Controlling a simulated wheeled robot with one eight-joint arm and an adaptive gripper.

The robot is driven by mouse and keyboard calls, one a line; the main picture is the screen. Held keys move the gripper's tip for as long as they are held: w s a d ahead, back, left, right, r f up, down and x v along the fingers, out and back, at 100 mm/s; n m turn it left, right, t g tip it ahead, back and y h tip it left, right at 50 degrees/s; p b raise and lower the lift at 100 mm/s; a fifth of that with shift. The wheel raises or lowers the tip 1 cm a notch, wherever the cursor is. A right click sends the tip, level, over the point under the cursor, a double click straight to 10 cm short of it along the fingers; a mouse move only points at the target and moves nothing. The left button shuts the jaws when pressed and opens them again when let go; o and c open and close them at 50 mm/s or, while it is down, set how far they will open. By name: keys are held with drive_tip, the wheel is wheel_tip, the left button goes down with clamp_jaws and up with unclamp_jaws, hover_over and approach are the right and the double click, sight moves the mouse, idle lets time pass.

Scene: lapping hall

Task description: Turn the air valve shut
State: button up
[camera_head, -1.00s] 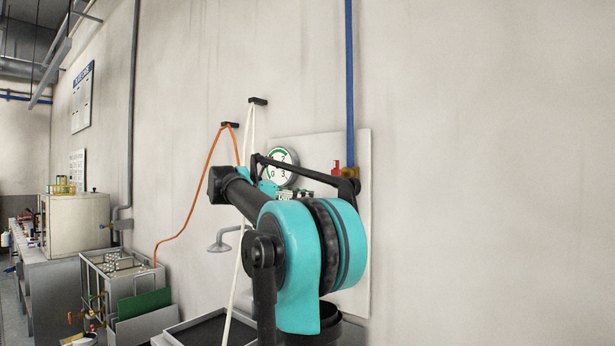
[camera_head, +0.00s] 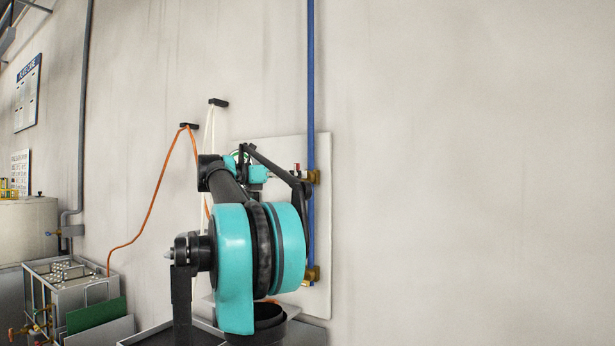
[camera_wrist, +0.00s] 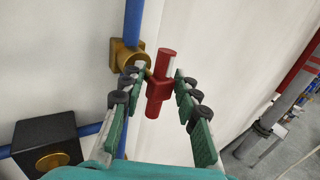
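The air valve has a red handle (camera_wrist: 160,84) on a brass body (camera_wrist: 128,55) set on a blue pipe (camera_wrist: 134,22). In the wrist view my gripper (camera_wrist: 157,79) is open, with its green and black fingers on either side of the red handle. Gaps show between the handle and both fingers; I cannot tell the depth. In the head view a small bit of the red handle (camera_head: 297,167) and the brass body (camera_head: 313,177) show behind my arm. My arm hides most of the gripper there.
A white panel (camera_head: 321,235) backs the valve. A lower brass fitting (camera_head: 311,274) sits on the pipe. A black box with a brass disc (camera_wrist: 45,140) is at lower left in the wrist view. An orange hose (camera_head: 151,205) hangs at left. The wall at right is bare.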

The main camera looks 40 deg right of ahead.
drive_tip(key=shift+s+d, duration=0.25)
drive_tip(key=shift+d, duration=0.9)
drive_tip(key=shift+s+d, duration=0.2)
drive_tip(key=shift+d, duration=0.9)
clamp_jaws()
